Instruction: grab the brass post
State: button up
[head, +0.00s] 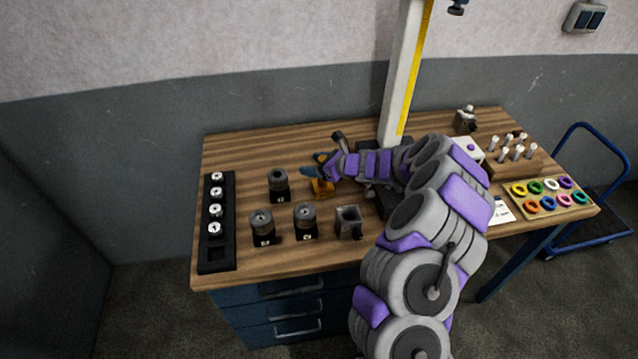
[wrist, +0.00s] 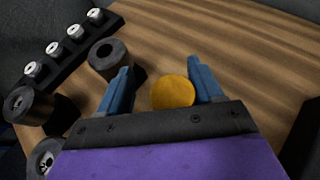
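The brass post (wrist: 172,92) shows its round yellow top in the wrist view. It lies between the two blue fingers of my gripper (wrist: 159,70), nearer the right finger, with a visible gap to the left finger. The fingers are spread apart, so my gripper is open. In the head view the brass post (head: 322,187) is a small yellow piece on the wooden bench, just below my gripper (head: 314,165). The lower part of the post is hidden in the wrist view.
Dark cylinders on black blocks (head: 279,184) stand left of and in front of the post. A grey square-holed block (head: 348,222) stands in front. A black rack (head: 216,252) holds several light pieces at the left. A white-and-yellow column (head: 396,95) rises behind my arm. Bare wood lies beyond the post.

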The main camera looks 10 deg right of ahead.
jog(key=shift+d, duration=0.85)
jog(key=shift+c, duration=1.3)
jog(key=shift+d, duration=0.35)
jog(key=c, duration=0.3)
jog(key=shift+a, duration=0.8)
grip_shut()
jog(key=shift+d, duration=0.45)
jog(key=shift+a, duration=0.1)
